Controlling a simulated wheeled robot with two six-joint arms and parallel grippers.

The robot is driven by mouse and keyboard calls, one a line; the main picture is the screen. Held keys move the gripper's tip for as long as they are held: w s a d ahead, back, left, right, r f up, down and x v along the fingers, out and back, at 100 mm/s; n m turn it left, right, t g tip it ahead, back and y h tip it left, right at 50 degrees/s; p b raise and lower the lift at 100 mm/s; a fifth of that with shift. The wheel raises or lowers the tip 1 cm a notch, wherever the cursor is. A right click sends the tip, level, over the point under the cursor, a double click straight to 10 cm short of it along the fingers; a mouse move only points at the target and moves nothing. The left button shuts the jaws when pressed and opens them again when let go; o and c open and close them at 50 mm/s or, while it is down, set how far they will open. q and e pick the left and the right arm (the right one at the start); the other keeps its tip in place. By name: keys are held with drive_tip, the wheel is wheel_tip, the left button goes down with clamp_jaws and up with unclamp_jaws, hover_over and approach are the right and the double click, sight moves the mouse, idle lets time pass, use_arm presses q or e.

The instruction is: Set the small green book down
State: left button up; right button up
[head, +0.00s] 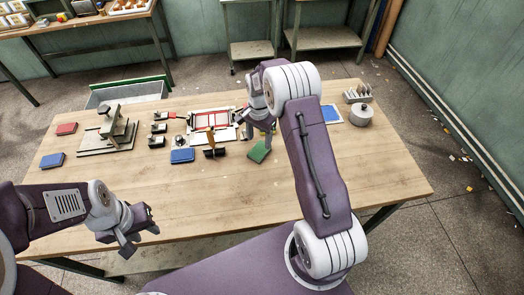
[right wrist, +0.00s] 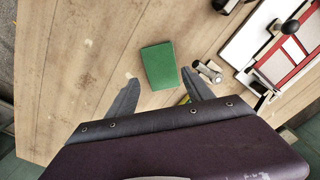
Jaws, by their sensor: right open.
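The small green book (head: 260,151) lies on the wooden table, right of the red-framed fixture, just below my right gripper (head: 262,131). In the right wrist view the green book (right wrist: 159,65) shows whole, with nothing gripping it. There the fingers of my right gripper (right wrist: 160,77) are spread apart, one toward each side of the book, with a gap to it. I cannot tell the exact height of the fingertips above the table. My left gripper (head: 141,232) hangs at the table's front left edge, with its fingers apart and empty.
The red-framed fixture (head: 201,122) stands left of the book, with a blue book (head: 182,156) in front. A press stand (head: 110,130), a red book (head: 66,128) and another blue book (head: 52,160) are at left. A grey pot (head: 361,115) stands at right. The front middle tabletop is clear.

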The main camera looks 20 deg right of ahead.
sight(260, 150)
drive_tip(key=shift+w+a+f, duration=0.1)
drive_tip(key=shift+a+f, duration=0.05)
drive_tip(key=shift+f, duration=0.3)
drive_tip(key=shift+w+a+f, duration=0.1)
drive_tip(key=shift+f, duration=0.35)
drive_tip(key=f, duration=0.2)
drive_tip(key=f+p, duration=0.1)
drive_tip(key=f, duration=0.1)
drive_tip(key=shift+s+d, duration=0.1)
drive_tip(key=shift+d, duration=0.25)
drive_tip(key=shift+f, duration=0.4)
drive_tip(key=shift+r, duration=0.1)
drive_tip(key=c, duration=1.2)
